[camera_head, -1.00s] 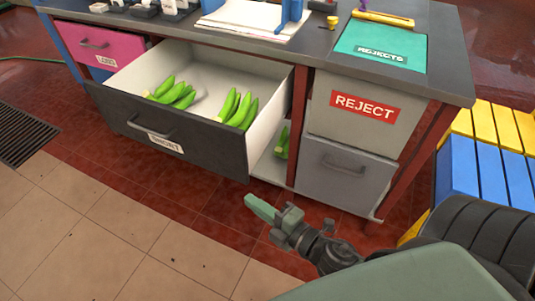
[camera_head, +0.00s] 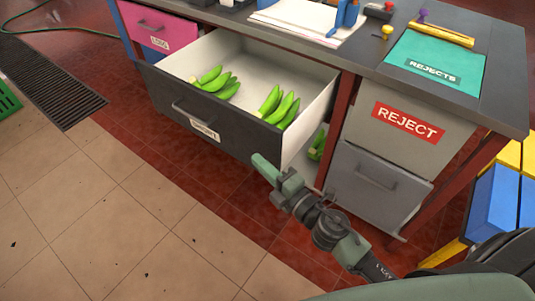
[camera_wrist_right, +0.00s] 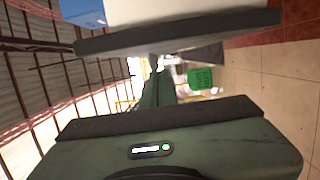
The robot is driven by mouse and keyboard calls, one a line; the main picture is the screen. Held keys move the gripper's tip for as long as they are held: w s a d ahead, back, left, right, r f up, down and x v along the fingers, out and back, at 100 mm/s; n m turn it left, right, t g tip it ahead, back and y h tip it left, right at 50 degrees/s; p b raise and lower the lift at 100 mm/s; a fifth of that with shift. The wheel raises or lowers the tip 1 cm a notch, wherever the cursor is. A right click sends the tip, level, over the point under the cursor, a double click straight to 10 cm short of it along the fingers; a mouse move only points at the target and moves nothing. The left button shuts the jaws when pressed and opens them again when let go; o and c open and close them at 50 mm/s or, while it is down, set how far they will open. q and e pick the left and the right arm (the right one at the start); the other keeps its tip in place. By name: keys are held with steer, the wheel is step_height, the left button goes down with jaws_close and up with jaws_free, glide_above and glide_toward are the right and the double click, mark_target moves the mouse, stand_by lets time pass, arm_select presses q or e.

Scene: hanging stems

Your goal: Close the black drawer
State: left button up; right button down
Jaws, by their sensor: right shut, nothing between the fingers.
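The black drawer (camera_head: 222,126) is pulled well out of the bench, with its dark front, bar handle and white label facing me. Inside its pale box lie two bunches of green bananas (camera_head: 215,82) (camera_head: 278,105). My right gripper (camera_head: 266,168) is shut and empty, just in front of the drawer front's lower right corner. I cannot tell whether it touches the drawer. In the right wrist view the shut fingers (camera_wrist_right: 158,88) point away below the dark edge of the drawer front (camera_wrist_right: 180,32). My left gripper is not in view.
A pink drawer (camera_head: 158,27) sits at the left of the bench. A REJECT bin (camera_head: 400,115) and a grey drawer (camera_head: 375,185) are at right. More green bananas (camera_head: 317,148) lie under the bench. Blue and yellow crates (camera_head: 495,200) stand far right. The tiled floor in front is clear.

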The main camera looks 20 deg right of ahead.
mark_target(317, 108)
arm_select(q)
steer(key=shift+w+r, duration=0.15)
arm_select(e)
steer(key=shift+w+d, duration=0.35)
steer(key=shift+d, duration=0.2)
steer(key=shift+w+d, duration=0.35)
steer(key=shift+d, duration=0.2)
